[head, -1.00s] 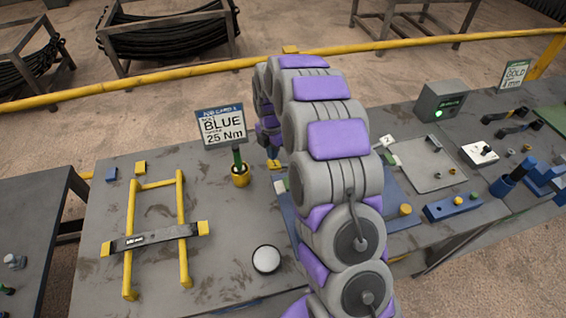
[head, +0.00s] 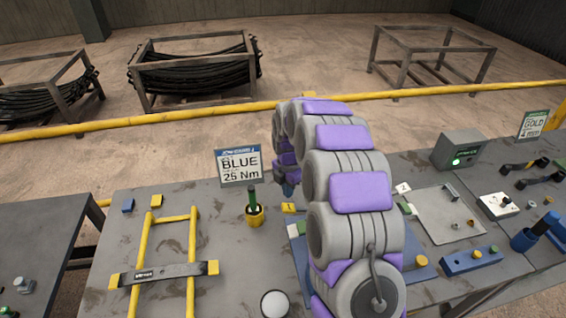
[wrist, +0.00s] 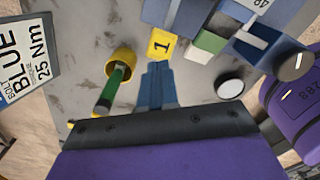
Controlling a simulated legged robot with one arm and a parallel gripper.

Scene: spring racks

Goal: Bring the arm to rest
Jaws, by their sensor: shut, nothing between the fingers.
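My purple and grey arm reaches over the workbench (head: 110,245) in the head view. My gripper (head: 288,188) hangs above the bench, right of the yellow cup (head: 255,217), partly hidden by the arm. In the wrist view, the blue-grey fingers of my gripper (wrist: 157,68) lie together with nothing between them. They point towards the yellow tag marked 1 (wrist: 162,45). The yellow cup (wrist: 121,62) with a green-handled tool (wrist: 113,88) is left of the fingers in that view.
A "BLUE 25 Nm" card (head: 239,167) stands behind the cup. A yellow frame with a strap (head: 165,274) lies left, and a white round disc (head: 275,304) in front. A grey box with a green light (head: 460,150) stands right. A yellow rail (head: 200,110) runs behind the bench.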

